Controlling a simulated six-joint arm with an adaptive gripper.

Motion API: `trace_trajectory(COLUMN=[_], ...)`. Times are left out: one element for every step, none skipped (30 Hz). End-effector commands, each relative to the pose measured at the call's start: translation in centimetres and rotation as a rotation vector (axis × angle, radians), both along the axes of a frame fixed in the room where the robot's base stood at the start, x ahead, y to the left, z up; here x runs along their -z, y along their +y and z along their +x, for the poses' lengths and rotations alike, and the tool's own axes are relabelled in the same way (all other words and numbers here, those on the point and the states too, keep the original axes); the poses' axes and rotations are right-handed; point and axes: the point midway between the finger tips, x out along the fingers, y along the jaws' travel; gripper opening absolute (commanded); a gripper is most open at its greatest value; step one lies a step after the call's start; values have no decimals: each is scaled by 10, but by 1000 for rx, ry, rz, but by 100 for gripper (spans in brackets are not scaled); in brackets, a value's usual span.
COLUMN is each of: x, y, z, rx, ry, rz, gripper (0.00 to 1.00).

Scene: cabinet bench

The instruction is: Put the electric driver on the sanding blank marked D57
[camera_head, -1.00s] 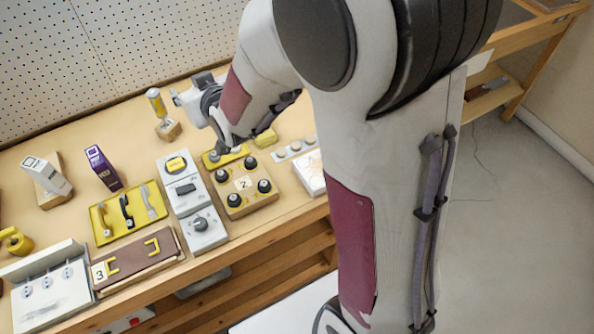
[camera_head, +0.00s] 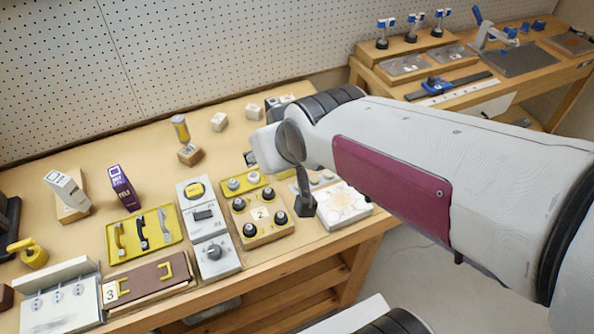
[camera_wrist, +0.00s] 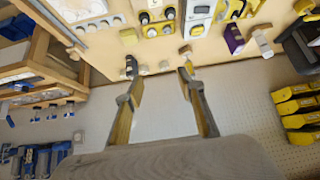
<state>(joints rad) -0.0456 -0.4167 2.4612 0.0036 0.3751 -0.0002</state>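My gripper (camera_wrist: 160,62) is open in the wrist view, with nothing seen between its fingers. In the head view my arm mostly hides it. A dark and pale object (camera_head: 272,104) is partly hidden behind my arm. I cannot surely identify the electric driver; a yellow knobbed tool (camera_head: 33,252) stands at far left.
A yellow knob panel (camera_head: 262,232), grey switch panel (camera_head: 213,262), yellow handle tray (camera_head: 117,255) and brown drawer front (camera_head: 150,284) fill the front. A white box (camera_head: 66,190) and purple box (camera_head: 122,185) stand left. Bare bench lies around the back blocks.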

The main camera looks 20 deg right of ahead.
Motion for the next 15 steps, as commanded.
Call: trace_trajectory(x=[-3,-3,-4,-4,-4,-5,-5,-5,-5,-5,-4,-4,-4,-4,-3], y=[-2,-3,-5,-6,-7,-9,-10,-11,-12,-12,-13,-14,-15,-15,-16], z=[-12,-19,-29,-37,-45,-55,-62,-70,-80,-88,-95,-104,-111,-117,-124], rx=[4,7,10,13,15,19,20,23,25,28,30,32,34,36,38], ry=[13,25,42,54,67,83,95,108,124,135,148,162,173,182,194], rz=[-1,-2,-2,-3,-3,-4,-5,-6,-6,-6,-6,-6,-7,-7,-7], gripper=[39,39,39,39,39,39,39,39,39,39,39,39,39,39,39])
